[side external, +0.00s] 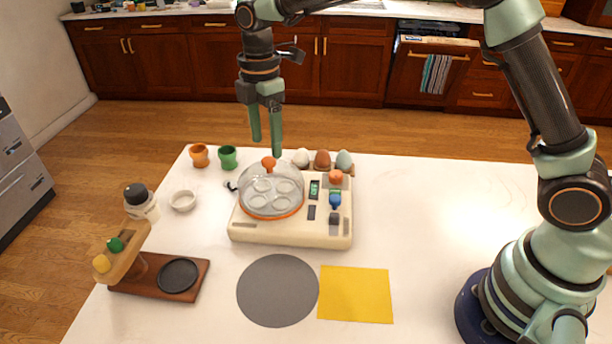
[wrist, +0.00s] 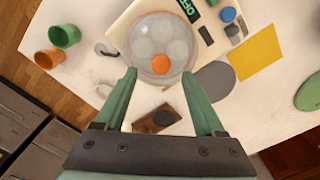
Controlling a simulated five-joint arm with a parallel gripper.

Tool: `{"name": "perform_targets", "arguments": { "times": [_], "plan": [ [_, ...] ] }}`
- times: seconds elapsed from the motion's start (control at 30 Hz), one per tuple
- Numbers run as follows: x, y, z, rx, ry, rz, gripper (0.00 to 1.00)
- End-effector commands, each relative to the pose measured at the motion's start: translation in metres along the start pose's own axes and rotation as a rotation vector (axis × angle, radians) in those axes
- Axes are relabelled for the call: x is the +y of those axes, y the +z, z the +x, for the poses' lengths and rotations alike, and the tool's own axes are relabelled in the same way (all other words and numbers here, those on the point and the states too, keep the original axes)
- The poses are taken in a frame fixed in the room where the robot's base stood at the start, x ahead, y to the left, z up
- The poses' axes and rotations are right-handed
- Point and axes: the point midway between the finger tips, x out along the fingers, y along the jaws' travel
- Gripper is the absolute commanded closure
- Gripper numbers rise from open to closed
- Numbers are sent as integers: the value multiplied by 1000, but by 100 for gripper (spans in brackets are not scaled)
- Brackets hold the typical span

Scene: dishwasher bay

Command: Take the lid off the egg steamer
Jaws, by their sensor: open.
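The egg steamer (side external: 246,229) is a cream base on the white table. Its clear dome lid (side external: 254,188) has an orange rim and an orange knob (side external: 268,163) on top, and sits on the base. Several round pale egg places show through it. My gripper (side external: 266,148) is open and empty, pointing down, with its fingertips just above the knob. In the wrist view the lid (wrist: 152,32) and knob (wrist: 161,64) appear between the open green fingers (wrist: 159,73), with no visible contact.
Eggs (side external: 322,159) stand in a row behind the steamer. An orange cup (side external: 199,156), a green cup (side external: 228,158) and a white bowl (side external: 183,201) are at left. A wooden stand (side external: 193,286) is front left. A grey disc (side external: 278,291) and yellow square (side external: 356,294) lie flat in front.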

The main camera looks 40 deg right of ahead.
Motion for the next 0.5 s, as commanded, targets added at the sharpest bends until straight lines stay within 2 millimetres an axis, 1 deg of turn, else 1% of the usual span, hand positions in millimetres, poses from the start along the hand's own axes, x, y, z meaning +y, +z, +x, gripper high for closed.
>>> {"name": "perform_targets", "arguments": {
  "times": [0.03,0.1,0.2,0.3,0.5],
  "plan": [
    [-2,1,9,-1,-3,0,29],
    [-2,1,19,-1,-3,0,29],
    [-2,1,28,0,-1,1,29],
    [-2,1,32,0,-1,1,29],
    [-1,1,32,0,0,1,29]
  ]
}}
